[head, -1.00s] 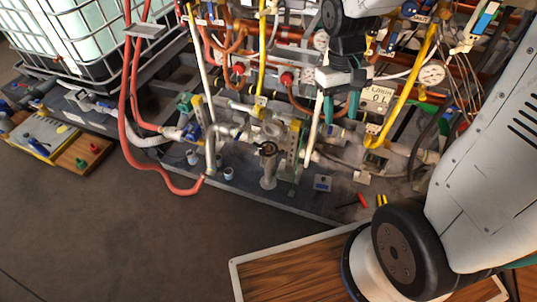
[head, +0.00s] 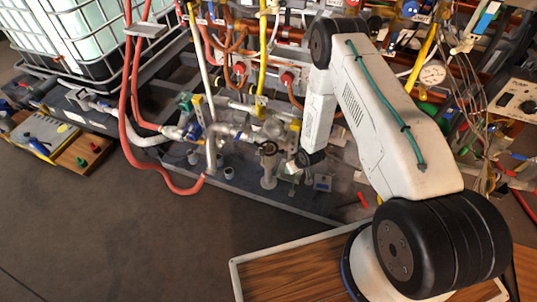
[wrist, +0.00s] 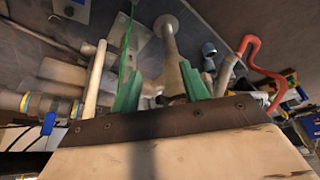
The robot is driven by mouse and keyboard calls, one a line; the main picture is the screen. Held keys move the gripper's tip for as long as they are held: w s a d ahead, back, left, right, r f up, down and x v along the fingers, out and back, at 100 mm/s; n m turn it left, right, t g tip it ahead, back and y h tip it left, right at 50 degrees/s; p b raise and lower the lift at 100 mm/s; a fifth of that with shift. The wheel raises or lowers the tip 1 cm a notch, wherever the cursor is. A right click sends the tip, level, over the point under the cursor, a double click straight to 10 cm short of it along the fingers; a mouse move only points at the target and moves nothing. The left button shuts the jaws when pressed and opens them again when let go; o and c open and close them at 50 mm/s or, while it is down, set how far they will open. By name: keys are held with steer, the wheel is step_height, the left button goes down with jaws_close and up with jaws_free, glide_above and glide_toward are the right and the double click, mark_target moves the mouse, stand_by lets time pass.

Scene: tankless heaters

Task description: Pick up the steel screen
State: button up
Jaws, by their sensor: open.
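I cannot surely pick out the steel screen in either view. My gripper (wrist: 162,90) shows two green fingers standing apart, with nothing clearly held between them. A grey metal post with a flared foot (wrist: 170,38) shows beyond and between the fingers, and its lower part passes close to the right finger. I cannot tell whether they touch. In the head view the same kind of post (head: 268,172) stands on the plinth under the pipework. My wrist end is just right of it, and my fingers are mostly hidden there.
Small blue-grey cylinders (head: 228,173) stand on the plinth left of the post. A red hose (head: 178,187) loops at the plinth's left front. Pipes and valves crowd behind. A red-handled thing (head: 362,200) lies to the right. The floor (head: 150,245) in front is clear.

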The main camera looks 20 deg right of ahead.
step_height(320, 180, down, 4)
steer(key=w+a+r+t+y, duration=0.1)
steer(key=a+t, duration=0.1)
steer(key=n+t+y, duration=0.1)
steer(key=t+y, duration=0.1)
steer(key=t, duration=0.4)
glide_toward(270, 147)
steer(key=w, duration=0.1)
steer(key=x, duration=0.8)
steer(key=shift+s+a+f, duration=0.1)
steer(key=shift+f, duration=0.05)
jaws_close()
